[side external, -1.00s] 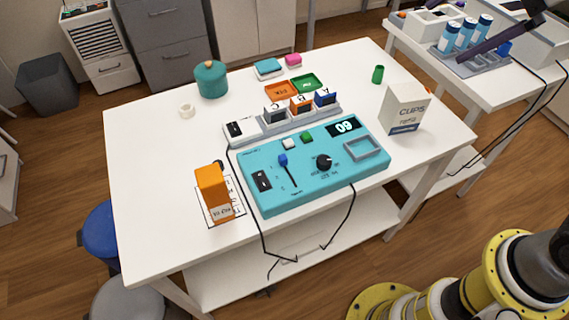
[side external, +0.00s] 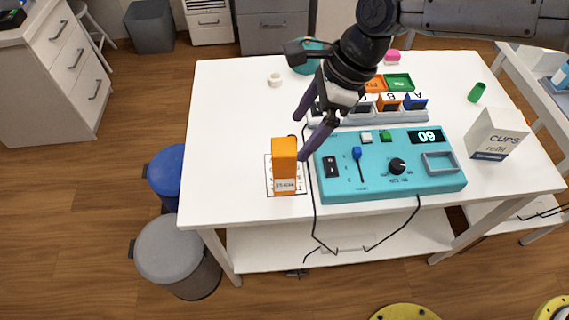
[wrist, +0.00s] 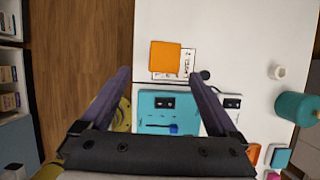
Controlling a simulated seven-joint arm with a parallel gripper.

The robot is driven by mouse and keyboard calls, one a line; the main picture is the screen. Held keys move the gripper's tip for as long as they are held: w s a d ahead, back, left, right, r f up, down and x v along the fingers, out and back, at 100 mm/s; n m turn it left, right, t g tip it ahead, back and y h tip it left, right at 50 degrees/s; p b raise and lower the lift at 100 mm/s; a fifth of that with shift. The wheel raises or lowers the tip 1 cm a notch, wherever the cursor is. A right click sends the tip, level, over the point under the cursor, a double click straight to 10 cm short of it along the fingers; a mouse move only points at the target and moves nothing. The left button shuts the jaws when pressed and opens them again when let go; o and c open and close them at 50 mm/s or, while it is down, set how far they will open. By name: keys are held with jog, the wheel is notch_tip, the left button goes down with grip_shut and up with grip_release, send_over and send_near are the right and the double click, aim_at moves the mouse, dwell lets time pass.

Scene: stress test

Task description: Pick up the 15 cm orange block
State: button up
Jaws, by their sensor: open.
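The orange block (side external: 284,160) stands upright on a printed white sheet (side external: 270,182) near the table's front left. A white label is on its lower front. In the wrist view the orange block (wrist: 165,56) shows from above, ahead of the fingertips. My gripper (side external: 303,136) is open and empty, above the table beside the block, with one finger just to the block's right in the picture. In the wrist view my gripper (wrist: 160,78) has its two fingers spread wide, and the block is not between them.
A teal control box (side external: 390,175) with knob, slider and display stands right of the block. A black cable (side external: 311,200) runs between them. A white CLIPS box (side external: 497,135), a green cup (side external: 476,92) and a white ring (side external: 274,80) are also on the table. The table's left side is clear.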

aim_at(292, 149)
jog(key=x, duration=0.7)
jog(key=shift+f, duration=0.35)
jog(key=shift+w+x, duration=0.2)
jog(key=shift+x, duration=1.1)
jog(key=shift+w+x, duration=0.2)
jog(key=shift+x, duration=1.1)
jog(key=shift+d, duration=0.15)
jog(key=shift+c, duration=0.3)
grip_shut()
